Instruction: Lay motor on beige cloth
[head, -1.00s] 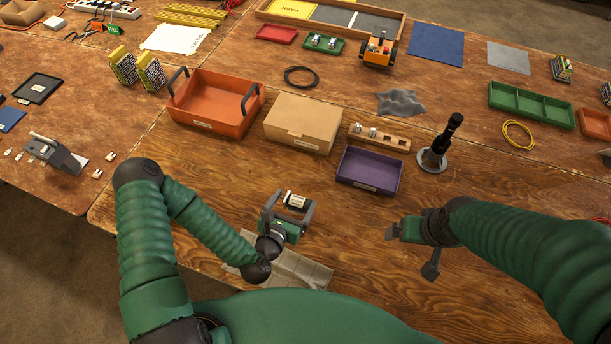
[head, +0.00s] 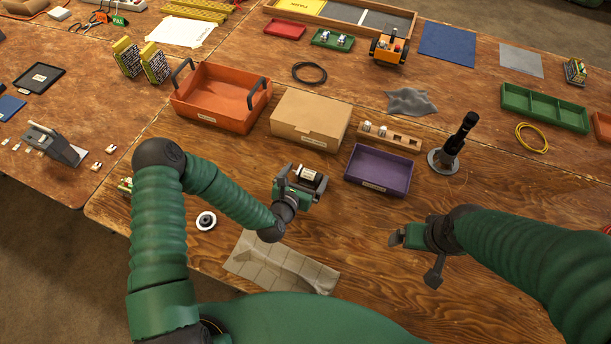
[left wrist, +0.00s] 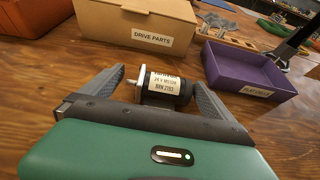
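The motor (head: 313,178) is a short dark cylinder with a white label. In the left wrist view the motor (left wrist: 165,90) lies crosswise between the two grey fingers of my left gripper (left wrist: 165,88). In the head view my left gripper (head: 303,186) holds the motor above the wooden table, left of the purple tray. The beige cloth (head: 275,262) lies creased on the table near my body, below and left of the gripper and apart from the motor. My right gripper (head: 402,237) is over the table at right; its finger gap is not clear.
A black stand (head: 456,140) rises at right. A round black-and-white piece (head: 206,220) lies left of the cloth. The table between cloth and right gripper is clear.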

